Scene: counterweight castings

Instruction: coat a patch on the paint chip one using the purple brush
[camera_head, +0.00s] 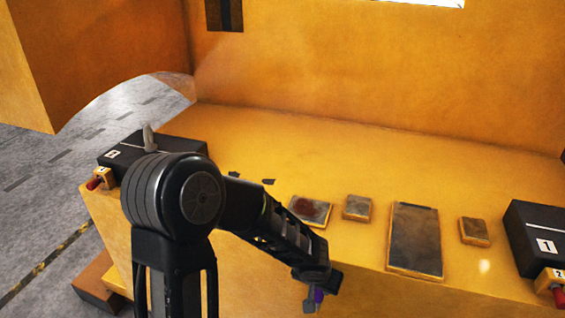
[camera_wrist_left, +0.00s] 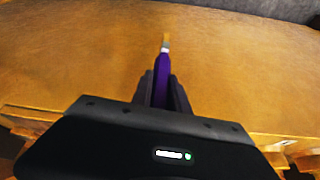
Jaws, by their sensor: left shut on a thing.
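My left gripper (camera_head: 314,298) is in front of the yellow bench's front edge. It is shut on the purple brush (camera_wrist_left: 161,75), whose light tip points away from the wrist. In the head view only a bit of the purple brush (camera_head: 319,295) shows by the fingers. Several flat pieces lie along the bench: a grey plate with a dark red patch (camera_head: 311,211), a small square (camera_head: 357,207), a larger grey plate (camera_head: 415,240) and another small square (camera_head: 475,231). I cannot tell which is paint chip one. My right gripper is not in view.
Another black box (camera_head: 183,148) is at the left, partly behind my arm. Small blocks with red knobs sit beside them. Two dark flakes (camera_head: 268,182) lie mid-bench. The back of the yellow bench (camera_head: 330,150) is clear.

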